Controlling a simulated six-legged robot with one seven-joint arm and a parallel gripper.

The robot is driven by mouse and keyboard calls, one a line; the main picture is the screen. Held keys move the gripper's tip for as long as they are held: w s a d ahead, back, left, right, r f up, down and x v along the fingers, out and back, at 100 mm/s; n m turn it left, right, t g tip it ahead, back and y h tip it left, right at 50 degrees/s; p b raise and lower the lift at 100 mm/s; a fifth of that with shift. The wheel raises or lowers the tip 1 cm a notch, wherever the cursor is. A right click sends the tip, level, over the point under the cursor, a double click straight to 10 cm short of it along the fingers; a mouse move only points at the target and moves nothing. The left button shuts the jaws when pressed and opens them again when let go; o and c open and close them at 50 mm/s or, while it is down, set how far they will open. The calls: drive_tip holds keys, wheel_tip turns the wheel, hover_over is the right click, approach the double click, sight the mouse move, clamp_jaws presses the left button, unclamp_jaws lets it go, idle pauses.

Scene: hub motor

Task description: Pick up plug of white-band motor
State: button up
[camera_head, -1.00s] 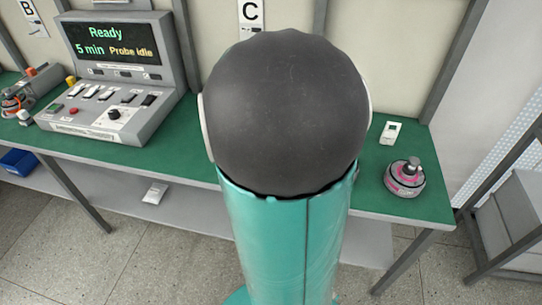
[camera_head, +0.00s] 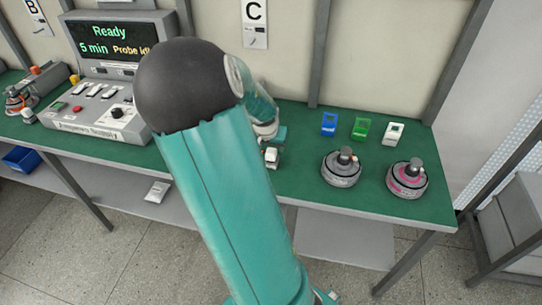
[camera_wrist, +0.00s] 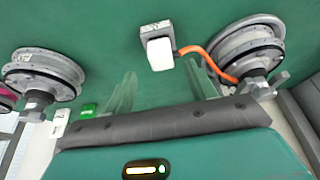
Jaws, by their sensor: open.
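A white-and-grey plug (camera_wrist: 159,52) lies on the green bench in the wrist view, with an orange cable running right to a motor (camera_wrist: 248,48). That motor's band colour is hard to tell, and the head view hides the motor behind my arm. The plug also shows in the head view (camera_head: 271,157), just right of my arm. My gripper (camera_wrist: 162,88) is open and empty, its two translucent fingers apart. In the picture, the plug sits above the gap between the fingertips, apart from them. A second motor (camera_head: 342,168) is grey, and a third (camera_head: 407,179) has a pink band.
Blue (camera_head: 329,124), green (camera_head: 361,128) and white (camera_head: 393,134) small holders stand along the back of the bench (camera_head: 304,179). A control console (camera_head: 115,85) reading "Ready" stands left of my arm. Bare bench lies between the plug and the grey motor.

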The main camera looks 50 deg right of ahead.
sight(271, 151)
drive_tip(key=shift+x, duration=3)
drive_tip(key=shift+w, duration=0.1)
drive_tip(key=c, duration=1.2)
